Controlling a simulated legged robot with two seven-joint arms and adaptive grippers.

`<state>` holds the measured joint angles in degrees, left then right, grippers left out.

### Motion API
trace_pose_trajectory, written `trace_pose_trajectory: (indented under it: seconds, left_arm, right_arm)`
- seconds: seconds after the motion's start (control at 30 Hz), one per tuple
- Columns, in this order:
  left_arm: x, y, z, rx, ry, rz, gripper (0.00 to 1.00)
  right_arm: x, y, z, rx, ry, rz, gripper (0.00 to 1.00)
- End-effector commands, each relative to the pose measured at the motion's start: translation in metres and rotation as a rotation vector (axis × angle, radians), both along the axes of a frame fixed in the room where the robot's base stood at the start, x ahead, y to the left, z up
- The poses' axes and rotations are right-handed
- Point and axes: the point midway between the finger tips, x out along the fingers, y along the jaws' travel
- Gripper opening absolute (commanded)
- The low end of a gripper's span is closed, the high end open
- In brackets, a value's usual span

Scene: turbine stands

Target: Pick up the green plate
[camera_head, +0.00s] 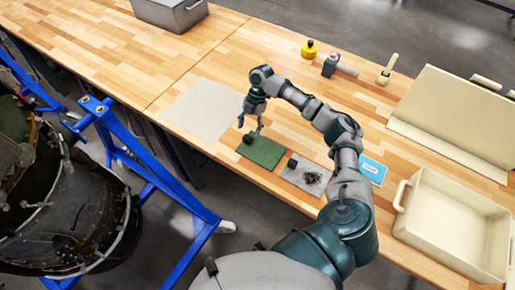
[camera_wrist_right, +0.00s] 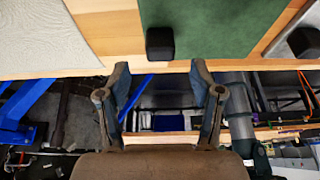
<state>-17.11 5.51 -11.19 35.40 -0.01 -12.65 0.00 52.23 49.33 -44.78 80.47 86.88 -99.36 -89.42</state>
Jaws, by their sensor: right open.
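The green plate (camera_head: 264,154) lies flat on the wooden table near its front edge, with a small black block (camera_head: 248,139) at its left edge. In the right wrist view the green plate (camera_wrist_right: 215,25) fills the upper middle, and the black block (camera_wrist_right: 160,43) shows at its near edge. My right gripper (camera_head: 254,128) is over the plate's left end, close to the black block. In the wrist view the right gripper (camera_wrist_right: 160,72) is open, with nothing between its fingers and the black block just beyond the fingertips. My left gripper is not in view.
A grey plate (camera_head: 311,173) with dark bits and a black block lies right of the green plate. A pale mat (camera_head: 200,110) lies to the left. A blue box (camera_head: 372,170) and a cream tray (camera_head: 456,222) are at right. A blue turbine stand (camera_head: 150,165) stands before the table.

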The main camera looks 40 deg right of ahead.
Motion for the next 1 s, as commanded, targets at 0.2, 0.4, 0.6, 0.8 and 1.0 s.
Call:
trace_pose_trajectory:
  seconds: [0.2,0.4,0.6,0.8,1.0]
  left_arm:
    - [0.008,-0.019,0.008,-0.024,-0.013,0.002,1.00]
    - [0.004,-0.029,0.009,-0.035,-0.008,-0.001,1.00]
    - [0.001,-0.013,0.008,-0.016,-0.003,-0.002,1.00]
    - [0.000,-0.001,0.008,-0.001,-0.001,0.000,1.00]
    - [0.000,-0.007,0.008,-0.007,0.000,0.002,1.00]
  right_arm:
    - [-0.003,0.015,-0.028,-0.006,0.003,0.001,0.66]
    - [-0.005,0.028,-0.044,-0.011,0.001,0.001,0.66]
    - [-0.005,0.026,-0.046,-0.010,0.000,0.002,0.66]
    - [-0.005,0.020,-0.047,-0.004,0.001,0.000,0.18]
    - [-0.005,0.018,-0.047,-0.003,0.002,-0.001,0.00]
